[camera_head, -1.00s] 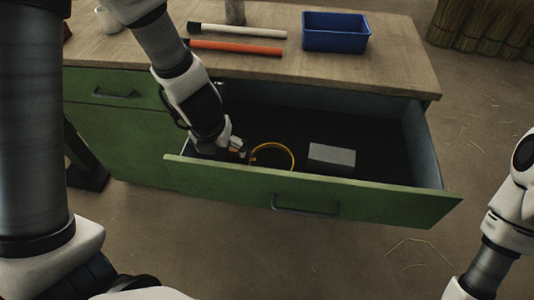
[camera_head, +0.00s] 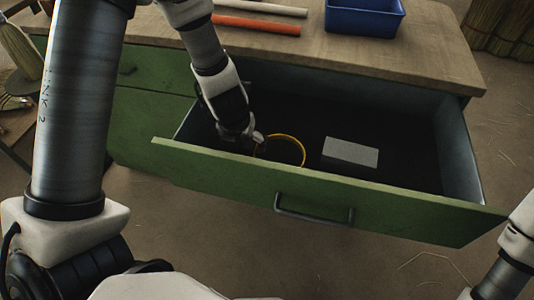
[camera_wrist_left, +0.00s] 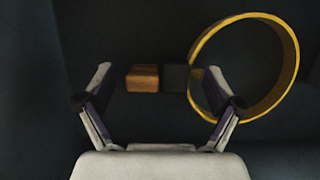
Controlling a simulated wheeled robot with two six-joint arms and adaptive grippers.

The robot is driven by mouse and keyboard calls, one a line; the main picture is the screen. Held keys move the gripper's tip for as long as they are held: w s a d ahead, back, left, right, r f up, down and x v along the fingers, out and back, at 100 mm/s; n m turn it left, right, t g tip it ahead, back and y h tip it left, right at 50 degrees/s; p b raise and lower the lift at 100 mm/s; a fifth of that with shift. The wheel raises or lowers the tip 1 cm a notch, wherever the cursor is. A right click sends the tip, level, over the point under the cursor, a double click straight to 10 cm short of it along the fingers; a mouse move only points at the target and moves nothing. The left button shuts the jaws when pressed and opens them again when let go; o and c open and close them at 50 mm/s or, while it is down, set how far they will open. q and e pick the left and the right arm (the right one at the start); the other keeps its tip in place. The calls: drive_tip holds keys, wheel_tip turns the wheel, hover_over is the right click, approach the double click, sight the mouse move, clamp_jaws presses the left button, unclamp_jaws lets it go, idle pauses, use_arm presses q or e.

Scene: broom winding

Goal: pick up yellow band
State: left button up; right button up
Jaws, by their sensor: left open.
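The yellow band (camera_head: 303,152) is a thin ring in the open drawer, near its front wall. In the left wrist view the band (camera_wrist_left: 268,109) lies at the right. My left gripper (camera_head: 252,138) is inside the drawer at the band's left side. It is open in the left wrist view (camera_wrist_left: 160,75), its right fingertip overlapping the band's left edge; I cannot tell whether they touch. A small brown and black block (camera_wrist_left: 142,78) shows between the fingers. My right gripper is out of view; only part of that arm shows at the right edge.
The green drawer front (camera_head: 330,197) and side walls surround the band. A light grey block (camera_head: 350,152) lies to its right. On the wooden top (camera_head: 400,50) are a blue bin (camera_head: 365,18), an orange rod (camera_head: 257,25) and a pale rod (camera_head: 262,8).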

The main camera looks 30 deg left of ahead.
use_arm(q)
drive_tip(key=shift+s+r, duration=0.1)
drive_tip(key=shift+r, duration=0.05)
drive_tip(key=shift+s, duration=0.1)
drive_tip(key=shift+c, duration=1.3)
drive_tip(key=c, duration=1)
